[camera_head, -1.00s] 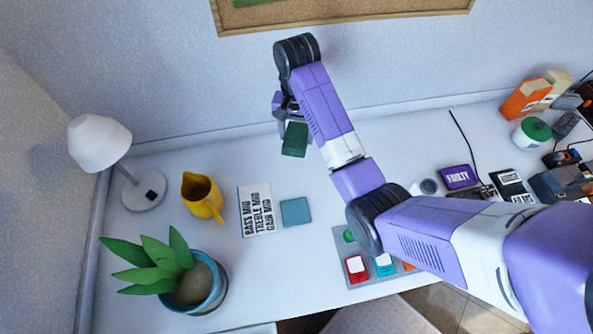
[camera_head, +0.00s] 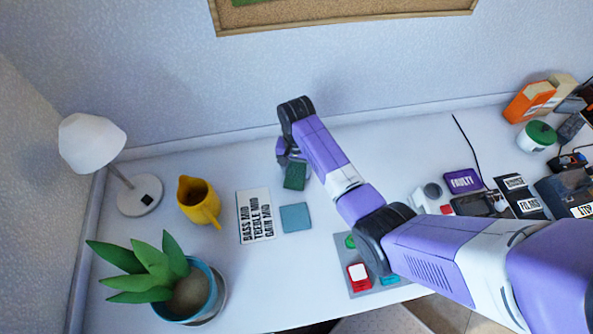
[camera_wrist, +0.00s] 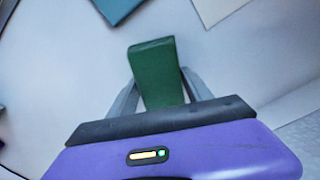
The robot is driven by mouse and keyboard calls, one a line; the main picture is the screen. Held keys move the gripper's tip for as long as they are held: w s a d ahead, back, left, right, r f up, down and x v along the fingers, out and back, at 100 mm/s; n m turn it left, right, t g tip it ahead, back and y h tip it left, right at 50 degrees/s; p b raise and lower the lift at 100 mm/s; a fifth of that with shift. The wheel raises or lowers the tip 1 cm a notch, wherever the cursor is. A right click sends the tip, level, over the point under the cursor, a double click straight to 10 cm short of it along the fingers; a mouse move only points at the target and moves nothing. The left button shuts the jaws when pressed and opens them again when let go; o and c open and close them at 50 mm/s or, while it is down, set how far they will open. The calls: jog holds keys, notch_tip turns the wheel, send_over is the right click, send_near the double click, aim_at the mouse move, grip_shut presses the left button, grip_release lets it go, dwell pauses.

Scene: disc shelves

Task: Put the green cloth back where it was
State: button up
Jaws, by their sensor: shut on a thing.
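The green cloth (camera_head: 295,176) is a small dark green folded block, held in my gripper (camera_head: 290,165) low over the desk, behind a flat blue-teal square. In the wrist view the green cloth (camera_wrist: 157,72) sits between the two grey fingers of my gripper (camera_wrist: 160,88), which is shut on it. I cannot tell whether the cloth touches the desk. The teal square (camera_head: 295,217) lies flat in front of it, and its edge also shows at the top of the wrist view (camera_wrist: 118,6).
A white label card (camera_head: 256,216) lies left of the teal square. A yellow jug (camera_head: 199,202), a potted plant (camera_head: 190,294) and a white lamp (camera_head: 93,143) stand further left. Coloured blocks on a grey mat (camera_head: 358,284) lie front right.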

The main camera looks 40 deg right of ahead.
aim_at(297, 169)
jog(key=shift+f, duration=0.6)
jog(key=shift+f, duration=0.2)
jog(key=o, duration=1.3)
jog(key=shift+r, duration=0.1)
notch_tip(297, 169, up, 12)
jog(key=shift+r+b, duration=0.15)
jog(key=shift+b, duration=0.25)
